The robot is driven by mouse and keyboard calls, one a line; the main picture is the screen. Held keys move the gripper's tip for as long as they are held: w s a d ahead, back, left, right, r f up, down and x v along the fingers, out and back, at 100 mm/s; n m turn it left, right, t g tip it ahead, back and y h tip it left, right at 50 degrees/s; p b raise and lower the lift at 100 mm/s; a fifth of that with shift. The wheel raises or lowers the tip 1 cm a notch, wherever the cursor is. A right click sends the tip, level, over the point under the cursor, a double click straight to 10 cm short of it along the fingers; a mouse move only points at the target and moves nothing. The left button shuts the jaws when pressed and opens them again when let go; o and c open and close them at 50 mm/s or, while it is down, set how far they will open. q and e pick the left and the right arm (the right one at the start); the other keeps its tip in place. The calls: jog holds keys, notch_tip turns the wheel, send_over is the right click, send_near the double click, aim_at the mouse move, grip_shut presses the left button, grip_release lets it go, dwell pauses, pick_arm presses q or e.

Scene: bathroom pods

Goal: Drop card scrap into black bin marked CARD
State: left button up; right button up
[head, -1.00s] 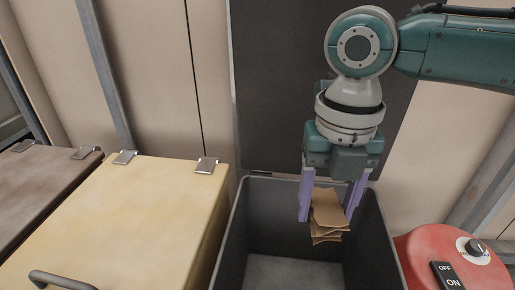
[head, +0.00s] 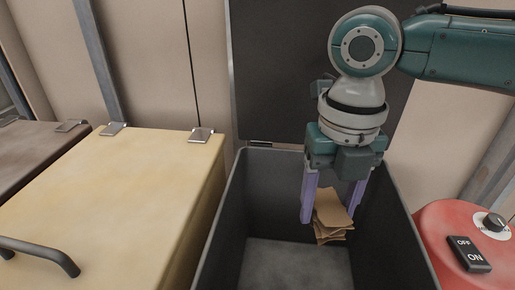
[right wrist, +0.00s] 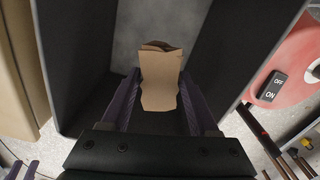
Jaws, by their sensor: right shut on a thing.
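The card scrap (head: 332,212) is a small stack of brown folded cardboard, held between the purple fingers of my right gripper (head: 333,205). My right gripper is shut on it and points down inside the mouth of the black bin (head: 229,215). The bin's lid (head: 290,80) stands open against the wall behind. In the right wrist view the card scrap (right wrist: 160,80) sits between the fingers (right wrist: 160,105), above the bin's grey floor (right wrist: 145,30). No CARD marking is visible.
A closed cream-yellow bin (head: 110,195) with a dark handle (head: 40,255) stands to the left, and a brown one (head: 35,150) beyond it. A red machine (head: 450,225) with a knob and an OFF/ON switch (head: 469,254) stands close at the right. The bin floor under the scrap looks clear.

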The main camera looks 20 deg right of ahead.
jog(key=o, duration=1.4)
jog(key=shift+r, duration=0.1)
notch_tip(320, 180, up, 9)
jog(key=p, duration=0.4)
jog(key=shift+f, duration=0.2)
jog(key=shift+r, duration=0.6)
jog(key=shift+p, duration=0.3)
